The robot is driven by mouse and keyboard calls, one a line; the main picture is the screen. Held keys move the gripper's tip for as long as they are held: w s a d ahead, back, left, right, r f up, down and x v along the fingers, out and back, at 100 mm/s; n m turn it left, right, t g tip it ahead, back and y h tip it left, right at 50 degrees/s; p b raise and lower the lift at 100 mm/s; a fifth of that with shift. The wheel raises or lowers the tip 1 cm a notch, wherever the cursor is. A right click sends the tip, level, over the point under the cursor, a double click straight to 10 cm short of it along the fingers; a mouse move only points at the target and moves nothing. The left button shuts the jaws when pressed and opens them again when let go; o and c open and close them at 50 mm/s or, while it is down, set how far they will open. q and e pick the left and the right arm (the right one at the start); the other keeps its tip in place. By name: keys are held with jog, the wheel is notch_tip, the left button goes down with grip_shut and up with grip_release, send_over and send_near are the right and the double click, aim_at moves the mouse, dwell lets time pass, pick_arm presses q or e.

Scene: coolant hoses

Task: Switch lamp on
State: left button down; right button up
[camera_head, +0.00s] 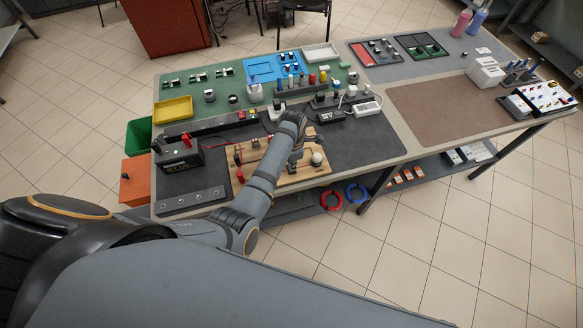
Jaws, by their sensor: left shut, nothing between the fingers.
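A wooden board (316,175) lies on the dark mat at the near side of the table. A small round whitish bulb (317,158), which looks like the lamp, stands at its right part; I cannot tell whether it is lit. My left arm reaches over the board from the lower left. My left gripper (293,166) points down at the board, just left of the bulb, and is shut and empty. The switch cannot be made out; the gripper and forearm cover part of the board. Small red and black parts (240,174) show at the board's left end. My right gripper is not in view.
A black box with red and dark terminals (178,156) stands left of the board. A white device (367,108) and a black power strip lie behind it. A yellow tray (173,110) is at the left. The brown mat (440,108) at right is mostly clear.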

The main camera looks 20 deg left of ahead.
pick_arm(q)
jog(key=shift+f+b, duration=0.35)
jog(key=shift+f, duration=0.3)
notch_tip(320, 180, up, 7)
jog(key=p, duration=0.8)
jog(key=shift+r, duration=0.1)
dwell(0.5)
